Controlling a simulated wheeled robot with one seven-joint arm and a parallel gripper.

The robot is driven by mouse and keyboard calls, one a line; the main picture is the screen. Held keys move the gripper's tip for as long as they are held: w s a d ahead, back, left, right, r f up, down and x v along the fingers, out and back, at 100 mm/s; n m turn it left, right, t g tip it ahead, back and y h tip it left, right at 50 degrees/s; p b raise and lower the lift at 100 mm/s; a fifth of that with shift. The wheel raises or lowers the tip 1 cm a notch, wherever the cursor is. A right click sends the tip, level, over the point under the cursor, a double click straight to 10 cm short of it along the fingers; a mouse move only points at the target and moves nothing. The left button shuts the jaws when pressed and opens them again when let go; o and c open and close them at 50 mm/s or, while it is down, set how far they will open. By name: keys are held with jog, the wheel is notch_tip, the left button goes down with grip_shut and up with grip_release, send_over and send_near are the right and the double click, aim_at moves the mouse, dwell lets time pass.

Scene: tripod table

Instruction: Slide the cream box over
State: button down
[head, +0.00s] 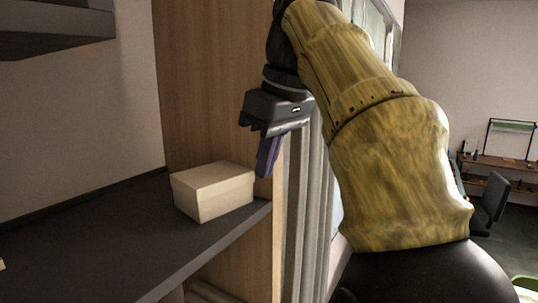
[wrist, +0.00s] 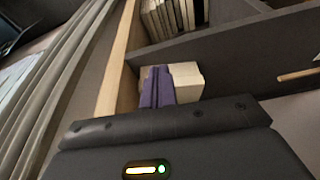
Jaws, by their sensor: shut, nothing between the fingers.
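The cream box (head: 213,192) sits upright on a dark shelf (head: 120,235), near its right end by the wooden panel. It has a lid-like seam near its top. In the wrist view the cream box (wrist: 187,80) shows behind and to the right of the fingers, which hide part of it. My gripper (head: 266,160) points down just beyond the box's right side in the head view, with its purple fingers together and nothing between them. In the wrist view my gripper (wrist: 157,75) is also shut. I cannot tell whether the fingers touch the box.
A wooden panel (head: 215,80) stands behind the box. Grey curtains (head: 300,210) hang right of the shelf's end. In the wrist view, several books (wrist: 170,15) stand in a compartment beyond. A desk (head: 500,170) and chair are far right.

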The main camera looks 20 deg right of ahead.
aim_at(232, 185)
jog(key=w+a+f, duration=0.2)
jog(key=w+f, duration=0.1)
jog(key=w+a+f+p, duration=0.1)
jog(key=f, duration=0.1)
jog(key=shift+w+f, duration=0.2)
jog(key=shift+w, duration=0.05)
jog(key=shift+w+a+f, duration=0.1)
jog(key=shift+w, duration=0.15)
jog(key=shift+s, duration=0.25)
jog(key=shift+w+a+p, duration=0.25)
jog(key=shift+w+p, duration=0.3)
jog(key=shift+p, duration=0.1)
jog(key=shift+w+a, duration=0.15)
jog(key=shift+w, duration=0.2)
jog(key=shift+s, duration=0.1)
